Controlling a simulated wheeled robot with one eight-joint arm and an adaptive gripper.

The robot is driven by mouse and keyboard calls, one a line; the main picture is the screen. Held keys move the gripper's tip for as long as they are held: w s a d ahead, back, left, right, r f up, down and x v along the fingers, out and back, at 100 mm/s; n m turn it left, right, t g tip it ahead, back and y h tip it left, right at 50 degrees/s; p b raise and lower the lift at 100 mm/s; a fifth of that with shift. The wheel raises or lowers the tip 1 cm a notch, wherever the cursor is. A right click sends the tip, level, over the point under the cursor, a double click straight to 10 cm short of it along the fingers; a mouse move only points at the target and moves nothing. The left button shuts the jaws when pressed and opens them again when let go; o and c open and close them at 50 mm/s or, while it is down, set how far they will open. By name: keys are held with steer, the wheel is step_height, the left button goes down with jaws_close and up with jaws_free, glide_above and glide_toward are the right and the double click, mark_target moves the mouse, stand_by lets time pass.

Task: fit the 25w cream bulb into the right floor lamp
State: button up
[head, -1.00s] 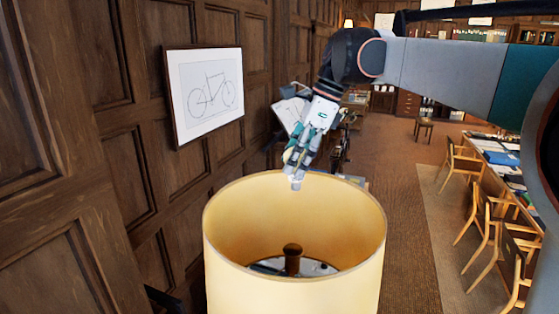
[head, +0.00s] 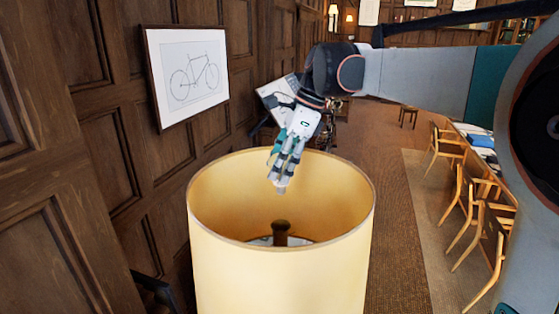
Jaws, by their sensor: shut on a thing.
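A cream drum-shaped lampshade (head: 280,275) stands open-topped in front of me. A dark brown socket (head: 281,232) rises in its middle, above a pale plate that is partly hidden by the near rim. My gripper (head: 281,179) points down over the shade's opening, near the far rim. It is shut on a small pale bulb (head: 280,187), which sits at the fingertips, mostly covered by them. The bulb appears above the socket in the picture, with a gap between them. Its wattage marking is too small to read.
A dark panelled wall (head: 75,160) with a framed bicycle drawing (head: 190,78) runs close along the left. A tilted drawing board (head: 275,97) stands behind the gripper. Wooden chairs (head: 480,215) line a table at right. Carpet (head: 395,190) between is clear.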

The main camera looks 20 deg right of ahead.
steer(key=shift+f+b, duration=3.55)
steer(key=shift+f, duration=2.45)
steer(key=shift+f+b, duration=0.35)
steer(key=shift+f, duration=0.2)
steer(key=o, duration=0.9)
steer(key=shift+r, duration=0.1)
